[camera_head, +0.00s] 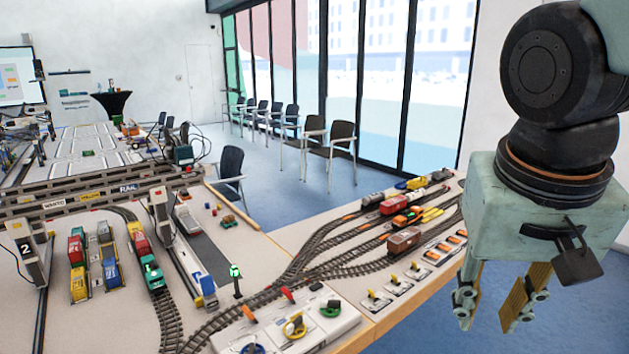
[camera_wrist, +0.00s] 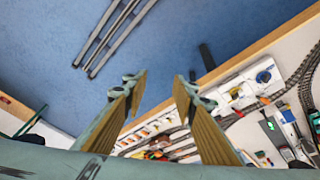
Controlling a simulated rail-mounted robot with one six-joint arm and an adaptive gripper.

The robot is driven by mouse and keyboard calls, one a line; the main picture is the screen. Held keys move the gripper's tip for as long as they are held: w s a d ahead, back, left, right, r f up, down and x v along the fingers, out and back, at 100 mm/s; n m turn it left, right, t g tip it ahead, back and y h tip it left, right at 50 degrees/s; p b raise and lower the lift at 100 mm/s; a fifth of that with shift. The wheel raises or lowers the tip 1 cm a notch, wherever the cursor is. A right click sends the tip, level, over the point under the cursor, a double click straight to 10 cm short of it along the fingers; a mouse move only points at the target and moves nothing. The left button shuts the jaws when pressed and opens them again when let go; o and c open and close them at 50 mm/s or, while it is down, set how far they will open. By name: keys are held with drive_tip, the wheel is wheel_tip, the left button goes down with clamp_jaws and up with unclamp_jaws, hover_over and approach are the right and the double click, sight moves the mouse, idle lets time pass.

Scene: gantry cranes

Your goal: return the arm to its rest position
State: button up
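My gripper (camera_head: 497,300) hangs at the right of the head view, fingers pointing down, beside the right edge of the table and above the blue floor. In the wrist view my gripper (camera_wrist: 160,82) shows its two fingers apart, with nothing between the tips. The gripper is open and empty. My dark wrist joints and pale green gripper body are close to the head camera, and the upper arm is cut off by the frame edge.
The model railway table (camera_head: 330,227) carries tracks, several trains and a white control panel (camera_head: 290,325) with coloured knobs. Gantry cranes (camera_head: 160,215) stand at the left. Several chairs (camera_head: 340,140) line the windows. Blue floor (camera_wrist: 50,60) is open beyond the table edge.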

drive_tip(key=s+a+n+y, duration=0.1)
drive_tip(key=s+a+n, duration=0.1)
drive_tip(key=s, duration=0.8)
drive_tip(key=shift+a+r+n+t+y, duration=0.15)
drive_tip(key=shift+a+n+t+y, duration=0.15)
drive_tip(key=shift+a+t, duration=0.15)
drive_tip(key=shift+w+d, duration=0.1)
idle(0.9)
